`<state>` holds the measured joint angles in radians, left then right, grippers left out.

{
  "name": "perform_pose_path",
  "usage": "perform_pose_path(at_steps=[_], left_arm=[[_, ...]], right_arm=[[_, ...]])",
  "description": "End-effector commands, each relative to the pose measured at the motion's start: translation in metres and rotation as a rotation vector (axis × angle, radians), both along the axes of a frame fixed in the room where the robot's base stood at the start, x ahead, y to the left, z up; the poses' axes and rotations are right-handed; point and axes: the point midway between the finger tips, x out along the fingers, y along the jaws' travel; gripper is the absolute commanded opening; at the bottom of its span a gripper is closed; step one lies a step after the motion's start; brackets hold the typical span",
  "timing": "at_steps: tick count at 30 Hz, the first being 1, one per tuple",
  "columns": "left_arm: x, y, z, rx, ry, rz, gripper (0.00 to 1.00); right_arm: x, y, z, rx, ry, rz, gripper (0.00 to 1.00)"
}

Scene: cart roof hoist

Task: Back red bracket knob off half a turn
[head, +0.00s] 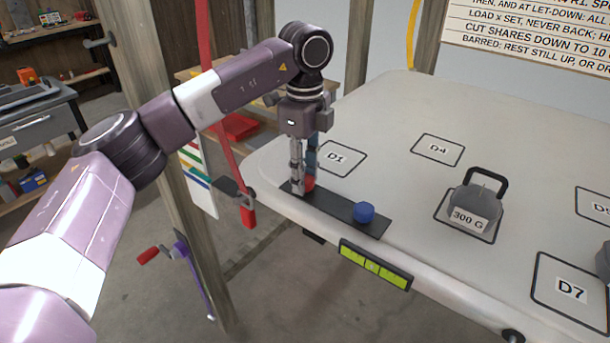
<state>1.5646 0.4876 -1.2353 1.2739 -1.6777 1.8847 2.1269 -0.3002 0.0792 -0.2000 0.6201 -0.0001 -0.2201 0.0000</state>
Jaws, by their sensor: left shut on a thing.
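The red bracket knob (309,183) sits at the far left end of a dark bracket plate (340,212) on the edge of the pale roof panel. My left gripper (303,184) points straight down over it and is shut on it. The fingers hide much of the knob, so its turn angle cannot be read. A blue knob (364,212) stands free at the plate's other end. My right gripper is not in view.
The pale roof panel (400,120) carries marked squares and a 300 G weight (473,207). A green level (375,265) hangs on its front edge. A red strap (228,150) and a wooden post (165,150) stand left of the plate, near my left arm.

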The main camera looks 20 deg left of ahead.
Motion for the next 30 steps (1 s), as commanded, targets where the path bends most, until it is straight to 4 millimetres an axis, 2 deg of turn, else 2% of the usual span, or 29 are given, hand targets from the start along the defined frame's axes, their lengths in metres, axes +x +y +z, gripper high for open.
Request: perform_pose_path(at_steps=[16,17,21,30], left_arm=[[-0.0024,-0.0002,-0.0046,0.003,0.012,0.02,0.05],[-0.0024,-0.0002,-0.0047,0.003,0.012,0.02,0.32],[-0.0017,0.0,-0.0035,0.003,0.009,0.02,0.47],[-0.0006,0.0,0.0002,0.001,0.003,0.021,0.47]], right_arm=[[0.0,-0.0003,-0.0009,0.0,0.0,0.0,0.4],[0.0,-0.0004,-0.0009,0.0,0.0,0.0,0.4],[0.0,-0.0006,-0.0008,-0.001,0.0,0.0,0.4],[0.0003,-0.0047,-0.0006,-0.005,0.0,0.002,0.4]])
